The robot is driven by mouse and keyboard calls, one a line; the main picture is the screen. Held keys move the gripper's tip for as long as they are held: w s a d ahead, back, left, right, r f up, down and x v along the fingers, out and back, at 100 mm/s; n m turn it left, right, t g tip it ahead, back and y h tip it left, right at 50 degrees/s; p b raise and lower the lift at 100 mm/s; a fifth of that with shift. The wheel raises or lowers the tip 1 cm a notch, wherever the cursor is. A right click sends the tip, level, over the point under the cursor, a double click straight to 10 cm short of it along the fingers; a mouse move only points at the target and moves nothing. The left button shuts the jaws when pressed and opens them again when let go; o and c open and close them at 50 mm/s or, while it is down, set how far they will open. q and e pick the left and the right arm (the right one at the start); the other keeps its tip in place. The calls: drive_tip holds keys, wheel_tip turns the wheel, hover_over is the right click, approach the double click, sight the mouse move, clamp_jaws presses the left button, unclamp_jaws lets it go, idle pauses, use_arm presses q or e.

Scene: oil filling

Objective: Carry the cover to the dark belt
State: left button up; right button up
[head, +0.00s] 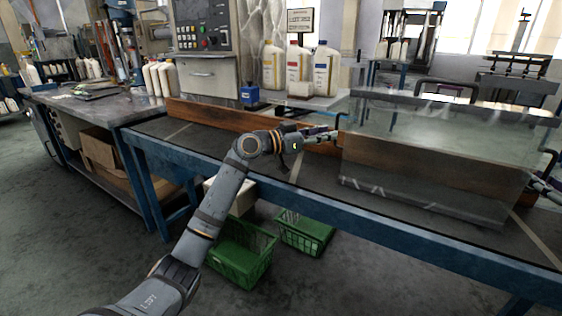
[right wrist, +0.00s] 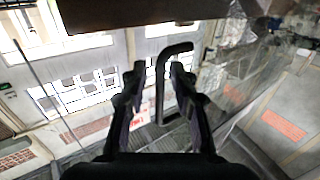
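The cover (head: 440,135) is a large clear box with black handles, over the right part of the dark belt (head: 322,171). Its lower edge looks at belt level; I cannot tell whether it touches. My right gripper (head: 539,184) is at the cover's right end, partly cut off. In the right wrist view its fingers (right wrist: 159,76) stand apart on both sides of a black handle (right wrist: 160,100), with gaps showing.
A low brown rail (head: 215,115) runs along the belt's back, with a blue frame edge (head: 300,194) in front. A control cabinet (head: 203,75) and several bottles (head: 298,66) stand behind. Green crates (head: 240,252) sit on the floor below. The belt's left part is clear.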

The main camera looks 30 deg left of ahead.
use_arm(q)
drive_tip(key=v, duration=0.3)
drive_tip(key=shift+s+a, duration=0.15)
drive_tip(key=shift+s, duration=0.1)
use_arm(e)
drive_tip(key=v, duration=1.2)
